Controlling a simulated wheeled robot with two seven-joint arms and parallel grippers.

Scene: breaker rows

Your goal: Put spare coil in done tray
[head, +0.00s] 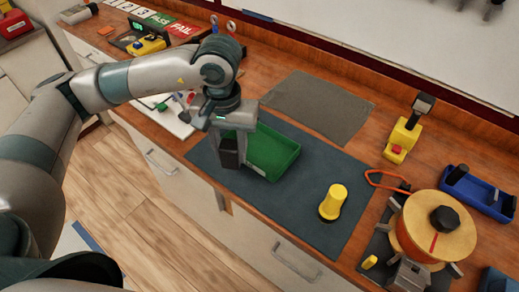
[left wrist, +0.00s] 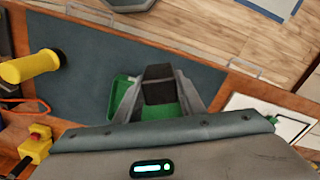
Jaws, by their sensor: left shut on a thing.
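My left gripper (head: 237,135) points down at the left end of the green tray (head: 275,152), which looks like the done tray. It is shut on a dark block (head: 229,158), which I take to be the spare coil. In the left wrist view the dark block (left wrist: 158,86) sits between the two fingers, with green tray (left wrist: 121,92) surface around and below it. The gripper hides part of the tray. I cannot tell whether the block touches the tray floor. My right gripper is not in view.
The tray lies on a dark mat (head: 300,205) on the wooden bench. An orange spool (head: 432,228), a yellow device (head: 402,138) and a blue bin (head: 478,192) are further right. A grey mat (head: 318,105) behind is clear.

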